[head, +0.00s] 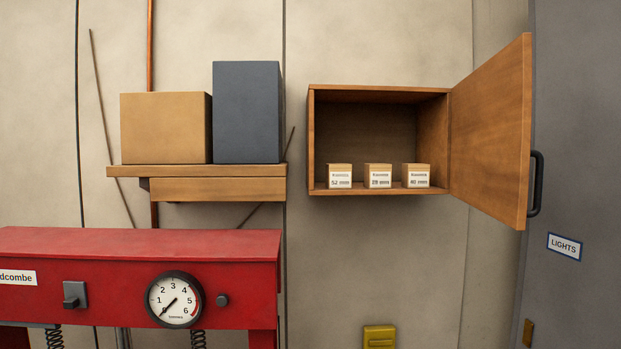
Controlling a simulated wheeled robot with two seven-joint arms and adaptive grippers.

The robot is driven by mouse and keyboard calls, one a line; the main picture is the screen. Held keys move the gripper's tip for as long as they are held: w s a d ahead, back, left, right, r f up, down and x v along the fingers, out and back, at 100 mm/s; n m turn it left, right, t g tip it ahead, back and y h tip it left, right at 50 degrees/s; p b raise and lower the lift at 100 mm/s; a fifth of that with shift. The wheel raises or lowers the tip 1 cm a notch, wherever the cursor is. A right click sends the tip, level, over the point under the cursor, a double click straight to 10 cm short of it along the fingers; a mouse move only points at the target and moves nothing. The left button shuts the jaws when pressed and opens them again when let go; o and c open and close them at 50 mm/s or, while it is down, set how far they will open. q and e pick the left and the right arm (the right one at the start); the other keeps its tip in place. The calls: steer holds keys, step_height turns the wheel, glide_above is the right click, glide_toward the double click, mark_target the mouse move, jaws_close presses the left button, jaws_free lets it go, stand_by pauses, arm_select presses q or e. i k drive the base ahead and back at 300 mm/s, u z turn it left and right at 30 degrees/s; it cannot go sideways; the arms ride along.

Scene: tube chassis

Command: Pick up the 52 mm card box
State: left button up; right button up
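The 52 mm card box (340,176) is a small tan box with a white label. It stands at the left end of a row of three on the floor of an open wooden wall cabinet (379,90). Right of it stand a box whose label looks like 28 or 29 mm (377,176) and one that looks like 40 mm (415,176), with small gaps between them. The cabinet door (490,130) is swung open to the right. Neither of my grippers is in the head view.
A wooden shelf (200,171) left of the cabinet bears a large tan box (165,128) and a dark grey box (247,112). A red machine (120,245) with a dial gauge (174,299) stands lower left. A grey door (580,150) is at right, and a yellow object (380,337) sits low.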

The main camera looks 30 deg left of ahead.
mark_target(339, 176)
steer(key=u, duration=1.2)
steer(key=i, duration=0.1)
